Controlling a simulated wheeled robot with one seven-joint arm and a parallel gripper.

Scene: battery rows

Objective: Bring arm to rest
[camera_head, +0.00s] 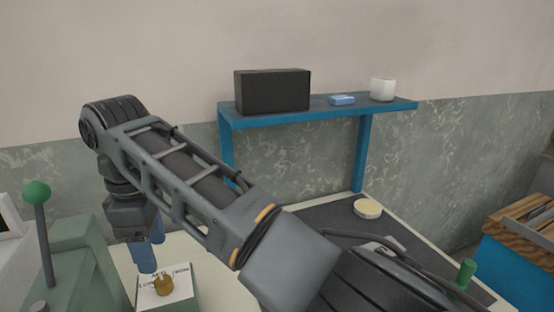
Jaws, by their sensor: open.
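My arm reaches from the lower right across the picture to the left, bent at a raised joint at the upper left. My gripper (147,262) hangs down from it at the lower left, with blue fingers, open. Its fingertips are just above and behind a small brass-coloured round piece (163,285), which sits on a white-topped block with printed lettering (181,282). I cannot tell whether the fingers touch the block. My arm hides part of the table.
A green machine with a green-knobbed lever (37,193) stands left of my gripper. A blue shelf (228,122) carries a black box (272,92), a blue item (341,99) and a white cup (382,89). A round pale lid (367,208) lies on a dark mat (335,215). A wood-topped blue bench (510,270) is at right.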

